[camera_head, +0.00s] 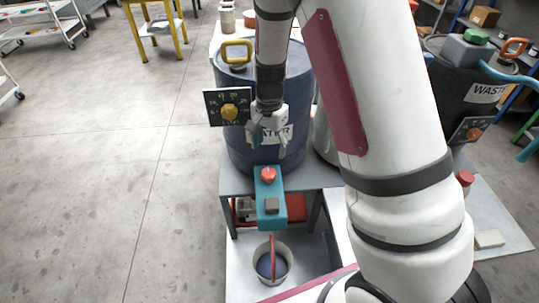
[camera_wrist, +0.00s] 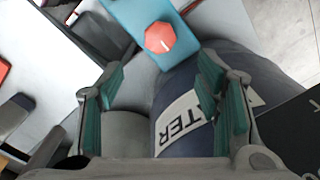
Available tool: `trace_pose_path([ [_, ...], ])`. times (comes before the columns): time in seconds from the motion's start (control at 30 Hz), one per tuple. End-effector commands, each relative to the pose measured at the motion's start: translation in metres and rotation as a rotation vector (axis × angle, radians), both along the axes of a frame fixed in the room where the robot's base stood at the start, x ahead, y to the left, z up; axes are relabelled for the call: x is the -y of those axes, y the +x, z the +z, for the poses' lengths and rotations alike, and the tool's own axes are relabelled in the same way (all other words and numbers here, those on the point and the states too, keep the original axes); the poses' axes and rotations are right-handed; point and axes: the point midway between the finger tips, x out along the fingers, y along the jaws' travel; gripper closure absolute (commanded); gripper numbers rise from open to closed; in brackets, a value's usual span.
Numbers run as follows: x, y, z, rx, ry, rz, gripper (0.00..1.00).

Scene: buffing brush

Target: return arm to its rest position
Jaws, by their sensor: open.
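My gripper (camera_head: 267,143) hangs pointing down in front of the blue water barrel (camera_head: 238,85), close to its label. In the wrist view my gripper (camera_wrist: 160,105) shows its two green-padded fingers spread wide with nothing between them. My white arm comes in from the lower right of the head view and covers part of the barrel and the area to its right. The teal box with a red knob (camera_head: 269,190) is just below the gripper, and it also shows at the top of the wrist view (camera_wrist: 140,15).
A dial plate with a yellow knob (camera_head: 228,107) sticks out left of the barrel. A bucket (camera_head: 273,264) stands below the teal box. A dark waste barrel (camera_head: 480,90) is at the right. A yellow stand (camera_head: 157,28) is at the back. The floor at left is clear.

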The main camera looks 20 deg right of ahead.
Motion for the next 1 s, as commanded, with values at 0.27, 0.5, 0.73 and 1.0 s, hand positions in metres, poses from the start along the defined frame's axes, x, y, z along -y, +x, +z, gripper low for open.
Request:
trace_pose_path([
  [0.27,0.0,0.0,0.01,-0.001,-0.001,0.0,0.41],
  [0.5,0.0,0.0,0.01,-0.001,-0.001,0.0,0.41],
  [0.73,-0.001,-0.003,0.019,0.004,0.009,0.014,0.41],
  [1.0,-0.013,-0.046,0.099,0.035,0.082,0.176,0.41],
])
